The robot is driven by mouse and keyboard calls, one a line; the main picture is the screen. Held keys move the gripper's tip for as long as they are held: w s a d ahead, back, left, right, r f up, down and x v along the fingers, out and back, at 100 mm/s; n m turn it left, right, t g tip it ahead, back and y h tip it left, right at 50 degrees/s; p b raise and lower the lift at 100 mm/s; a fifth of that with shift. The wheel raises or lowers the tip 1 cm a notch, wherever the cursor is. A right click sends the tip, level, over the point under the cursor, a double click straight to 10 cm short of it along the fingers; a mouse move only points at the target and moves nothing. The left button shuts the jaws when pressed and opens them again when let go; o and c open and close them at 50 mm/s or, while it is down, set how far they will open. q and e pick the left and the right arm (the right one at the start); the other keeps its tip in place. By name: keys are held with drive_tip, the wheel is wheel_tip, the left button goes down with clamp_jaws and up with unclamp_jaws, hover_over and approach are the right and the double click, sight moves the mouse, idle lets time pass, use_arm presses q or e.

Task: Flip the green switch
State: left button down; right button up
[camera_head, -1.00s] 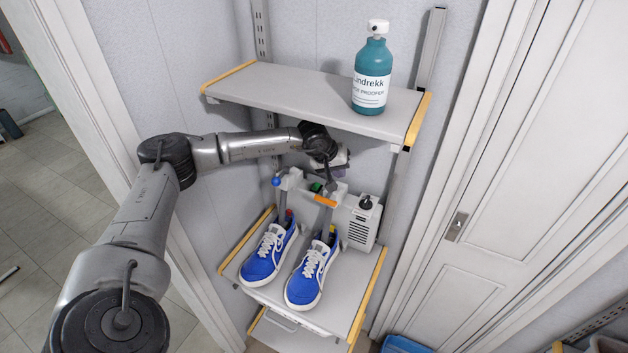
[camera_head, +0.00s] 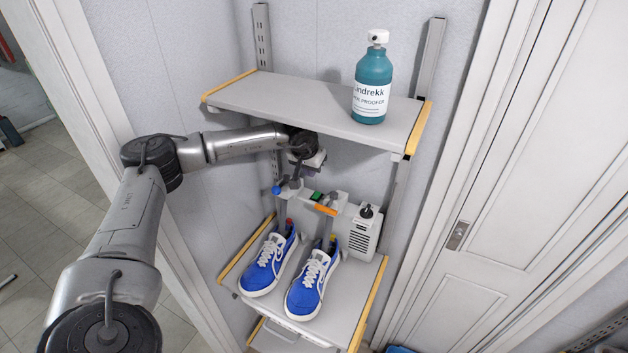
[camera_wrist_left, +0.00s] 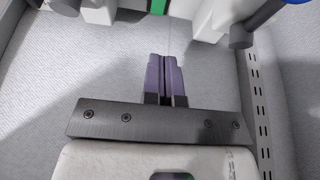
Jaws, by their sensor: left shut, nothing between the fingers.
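The green switch (camera_head: 317,196) is a small green piece on top of the grey-white shoe dryer (camera_head: 362,233), between a blue knob (camera_head: 276,190) and an orange part (camera_head: 325,209). A green piece (camera_wrist_left: 158,5) shows at the top edge of the left wrist view, cut off by the frame. My left gripper (camera_head: 297,181) is under the upper shelf, close to the dryer's top and left of the green switch. In the left wrist view its purple fingers (camera_wrist_left: 164,60) are together and empty, apart from the green piece. Whether the switch is tilted is too small to tell.
The upper shelf (camera_head: 300,98) holds a teal bottle (camera_head: 371,82) and sits just above my left wrist. A slotted rail (camera_wrist_left: 258,110) runs beside the gripper.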

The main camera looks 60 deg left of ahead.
sight(318, 192)
use_arm(q)
drive_tip(key=p+x, duration=0.1)
drive_tip(key=x, duration=0.7)
drive_tip(key=shift+f, duration=0.1)
drive_tip(key=shift+w+a+f+p, duration=0.2)
drive_tip(key=shift+f+p, duration=0.15)
drive_tip(key=shift+f, duration=0.3)
